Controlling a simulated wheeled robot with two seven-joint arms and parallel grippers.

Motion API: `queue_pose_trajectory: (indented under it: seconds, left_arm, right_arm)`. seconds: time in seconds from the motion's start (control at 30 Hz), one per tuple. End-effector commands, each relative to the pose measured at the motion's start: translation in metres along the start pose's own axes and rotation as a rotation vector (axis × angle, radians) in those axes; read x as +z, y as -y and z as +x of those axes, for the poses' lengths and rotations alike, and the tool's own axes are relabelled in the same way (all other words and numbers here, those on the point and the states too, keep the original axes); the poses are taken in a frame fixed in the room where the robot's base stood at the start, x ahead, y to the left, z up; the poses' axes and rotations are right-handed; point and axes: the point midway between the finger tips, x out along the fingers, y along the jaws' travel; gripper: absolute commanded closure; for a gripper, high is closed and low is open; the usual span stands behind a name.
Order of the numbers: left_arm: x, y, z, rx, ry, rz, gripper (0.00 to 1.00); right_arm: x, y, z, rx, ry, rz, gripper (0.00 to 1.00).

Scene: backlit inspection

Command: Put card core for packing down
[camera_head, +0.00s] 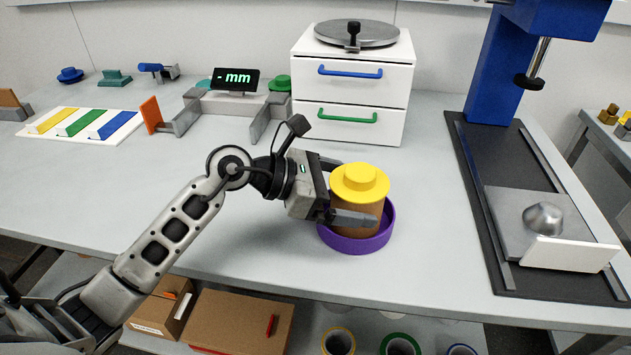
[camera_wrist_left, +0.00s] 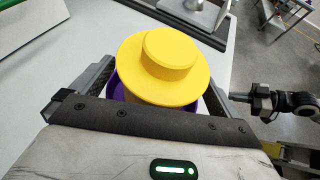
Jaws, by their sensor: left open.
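The card core (camera_head: 356,216) is a brown cylinder with a stepped yellow cap (camera_head: 360,180) on top. It stands upright inside a round purple holder (camera_head: 374,244) near the front of the bench. My left gripper (camera_head: 358,200) is open, with one finger on either side of the core. The near finger crosses in front of the brown side, and the far finger is largely hidden behind the cap. In the left wrist view the yellow cap (camera_wrist_left: 165,68) lies between the two fingers and hides most of the core. Whether the fingers touch it I cannot tell.
A white drawer unit (camera_head: 352,88) stands behind the core. A black-based press stand (camera_head: 487,210) with a metal dome is at right. Metal fixtures and a "- mm" display (camera_head: 236,80) stand behind left. The bench (camera_head: 430,180) right of the holder is clear.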

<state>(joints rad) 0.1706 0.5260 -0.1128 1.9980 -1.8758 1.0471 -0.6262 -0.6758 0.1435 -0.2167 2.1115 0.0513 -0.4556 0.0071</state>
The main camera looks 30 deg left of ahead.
Motion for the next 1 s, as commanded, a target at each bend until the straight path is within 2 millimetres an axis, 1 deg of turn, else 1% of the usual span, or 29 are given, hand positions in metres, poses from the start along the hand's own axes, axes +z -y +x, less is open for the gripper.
queue_pose_trajectory:
  seconds: [0.03,0.13,0.3,0.4,0.5,0.67,1.0]
  left_arm:
    - [-0.002,0.0,-0.011,0.002,-0.005,0.004,0.0]
    - [-0.004,0.0,-0.033,0.002,-0.006,0.003,0.0]
    - [-0.003,0.0,-0.069,0.002,-0.005,0.003,0.0]
    - [-0.003,0.0,-0.085,0.001,-0.004,0.001,0.0]
    - [-0.002,0.001,-0.096,0.0,-0.003,0.001,0.0]
    - [0.0,0.001,-0.103,-0.001,0.0,0.001,0.0]
    - [0.0,0.001,-0.104,-0.001,0.0,0.002,0.0]
  right_arm:
    - [0.002,0.0,0.002,-0.001,0.0,0.001,1.0]
    - [0.004,0.0,0.004,-0.003,-0.002,0.005,1.0]
    - [0.002,0.001,0.005,-0.007,-0.017,0.011,1.0]
    - [0.002,0.001,0.006,-0.01,-0.023,0.016,1.0]
    - [0.003,0.001,0.006,-0.012,-0.022,0.02,1.0]
    - [0.004,0.002,0.006,-0.013,-0.021,0.024,1.0]
    - [0.003,0.002,0.005,-0.012,-0.021,0.028,1.0]
